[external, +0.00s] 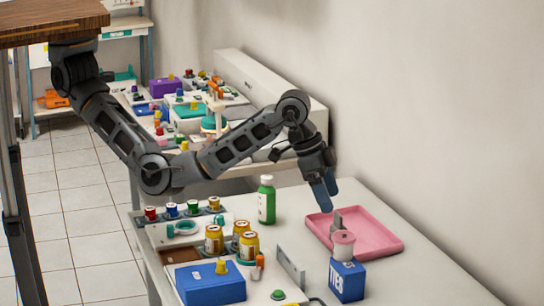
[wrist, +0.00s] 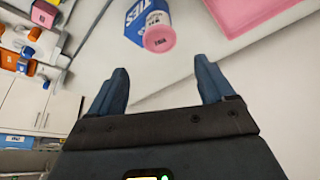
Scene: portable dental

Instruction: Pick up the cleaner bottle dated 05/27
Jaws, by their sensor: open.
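A green bottle (external: 267,202) with a white label stands upright on the table, left of my gripper. The dates are too small to read, so I cannot tell which is 05/27. My gripper (external: 326,195) points down, open and empty, above the table near the pink tray's left edge; its fingers (wrist: 161,72) spread apart in the wrist view.
A blue box (external: 211,284) with a yellow knob sits front left. The wall bounds the right side. The table between green bottle and tray is bare.

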